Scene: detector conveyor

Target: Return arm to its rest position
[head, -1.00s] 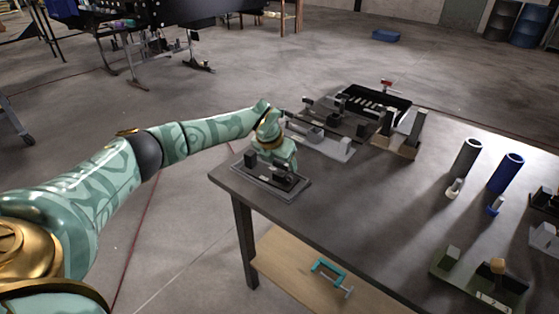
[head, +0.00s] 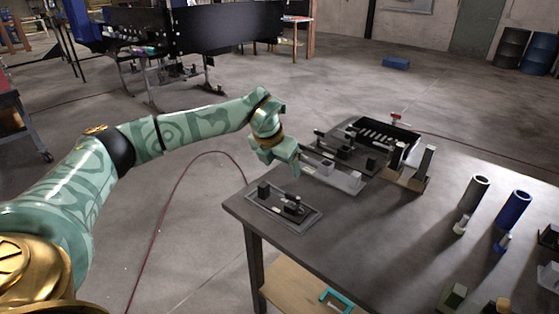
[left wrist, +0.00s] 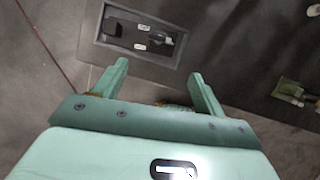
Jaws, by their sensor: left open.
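My left arm reaches in from the left in the head view. Its green gripper (head: 282,162) hangs above the far-left corner of the table (head: 340,243), apart from the grey tray (head: 283,208) below it. In the left wrist view the two fingers (left wrist: 158,85) are spread apart with nothing between them. The tray (left wrist: 143,55) lies beyond the fingertips and holds a dark block and small dark parts. My right gripper is not in view.
Grey fixtures (head: 333,176) and a black slotted box (head: 385,133) stand at the table's back. A grey cylinder (head: 471,200) and a blue cylinder (head: 512,215) stand at the right. A teal clamp (head: 336,300) lies on the shelf below. Open floor lies left of the table.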

